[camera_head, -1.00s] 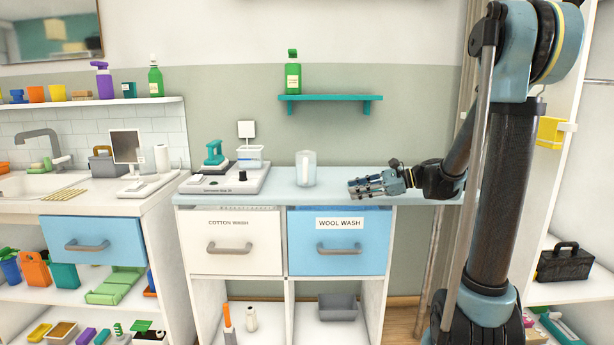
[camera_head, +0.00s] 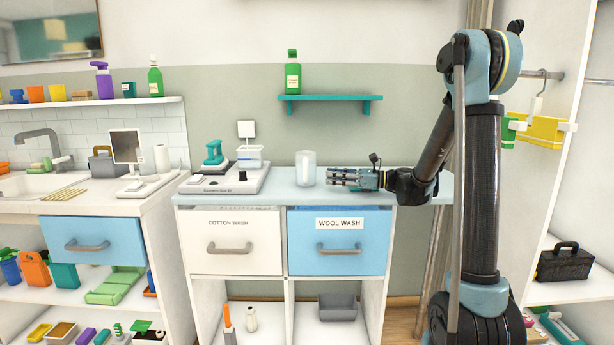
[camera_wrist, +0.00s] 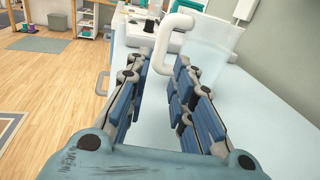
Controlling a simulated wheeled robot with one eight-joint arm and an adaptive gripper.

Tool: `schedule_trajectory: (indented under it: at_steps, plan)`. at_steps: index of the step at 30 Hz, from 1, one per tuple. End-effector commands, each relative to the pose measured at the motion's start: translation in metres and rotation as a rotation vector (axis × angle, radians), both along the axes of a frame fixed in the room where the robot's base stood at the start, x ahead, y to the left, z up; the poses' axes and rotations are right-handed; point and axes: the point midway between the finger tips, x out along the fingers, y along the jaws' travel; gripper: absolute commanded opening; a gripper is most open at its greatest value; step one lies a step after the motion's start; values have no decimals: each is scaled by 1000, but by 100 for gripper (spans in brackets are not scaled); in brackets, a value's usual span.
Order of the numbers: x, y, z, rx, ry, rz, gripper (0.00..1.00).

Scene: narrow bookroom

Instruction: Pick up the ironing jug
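The clear, whitish jug (camera_head: 306,169) stands upright on the light blue countertop, above the gap between the two drawers. In the wrist view the jug's see-through body (camera_wrist: 208,42) is at the upper right, and its thick white handle (camera_wrist: 163,48) faces me. My gripper (camera_head: 331,177) reaches in from the right, low over the counter, just right of the jug. In the wrist view my gripper (camera_wrist: 158,72) is open, and the handle's lower end appears between or just beyond the fingertips. I cannot tell whether they touch it.
A grey-white appliance (camera_head: 226,182) with a teal iron (camera_head: 214,153) stands left of the jug. A teal shelf (camera_head: 330,98) with a green bottle (camera_head: 293,72) hangs above. White (camera_head: 230,250) and blue (camera_head: 338,252) drawers are below. The counter's front strip is clear.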

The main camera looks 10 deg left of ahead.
Motion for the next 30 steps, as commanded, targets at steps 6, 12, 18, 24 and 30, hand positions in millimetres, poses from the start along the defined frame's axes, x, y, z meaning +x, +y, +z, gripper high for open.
schedule_trajectory:
  at_steps: [6,12,18,24,30]
  plan:
    - [-1,35,0,0,0,3,22]
    - [-1,52,0,0,-1,0,22]
    - [-1,60,1,-1,-1,1,22]
    - [-1,85,6,0,-1,3,22]
    - [0,105,6,-1,-1,0,22]
